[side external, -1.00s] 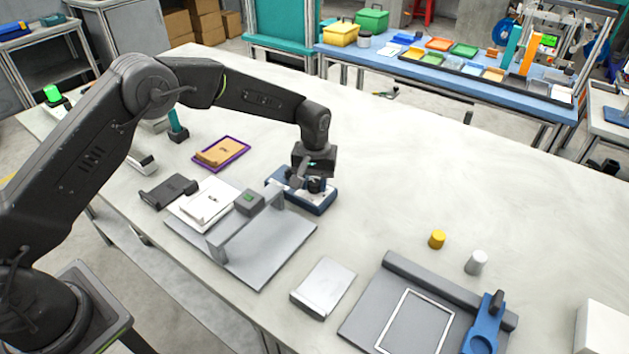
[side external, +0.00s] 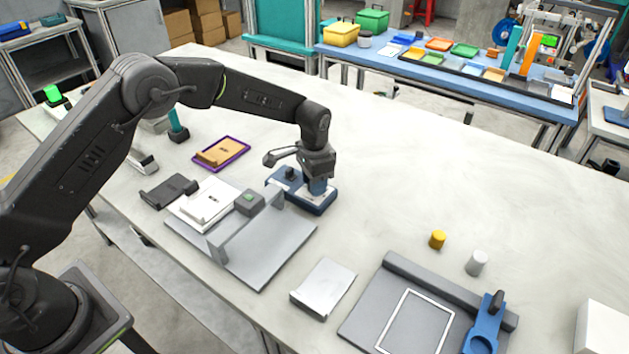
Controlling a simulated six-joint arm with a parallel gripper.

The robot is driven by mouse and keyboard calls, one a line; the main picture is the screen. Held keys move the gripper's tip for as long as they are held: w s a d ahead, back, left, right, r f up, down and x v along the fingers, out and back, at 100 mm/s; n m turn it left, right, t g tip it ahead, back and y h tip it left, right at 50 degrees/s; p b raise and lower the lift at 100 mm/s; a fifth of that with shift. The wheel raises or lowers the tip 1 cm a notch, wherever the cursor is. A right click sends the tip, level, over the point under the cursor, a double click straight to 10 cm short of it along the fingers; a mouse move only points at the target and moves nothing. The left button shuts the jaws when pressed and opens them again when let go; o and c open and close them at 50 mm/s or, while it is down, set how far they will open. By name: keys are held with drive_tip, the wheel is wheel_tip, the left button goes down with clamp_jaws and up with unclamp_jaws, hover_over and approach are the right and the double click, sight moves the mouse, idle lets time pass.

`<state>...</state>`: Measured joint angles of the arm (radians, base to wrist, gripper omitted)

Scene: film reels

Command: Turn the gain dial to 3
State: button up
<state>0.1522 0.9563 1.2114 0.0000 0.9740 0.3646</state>
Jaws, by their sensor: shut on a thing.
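A blue box with a light top panel (side external: 318,209) sits on the table behind the grey stand. One dark knob (side external: 290,174) shows on the left part of its top. My gripper (side external: 317,186) points down over the right part of the box and is shut on a dial there, which I take to be the gain dial. The fingers and wrist hide most of this dial. Its markings and the number it points to are too small to read.
A grey stand with a raised bar (side external: 245,228) is just in front of the box. A purple-edged tray (side external: 222,153) lies to the left. A yellow cylinder (side external: 437,240) and a grey cylinder (side external: 476,263) stand to the right. The table behind the box is clear.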

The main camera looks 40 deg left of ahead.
drive_tip(key=m, duration=0.4)
drive_tip(key=shift+m, duration=2.8)
drive_tip(key=o, duration=0.9)
wheel_tip(320, 180, up, 14)
drive_tip(key=shift+f, duration=0.1)
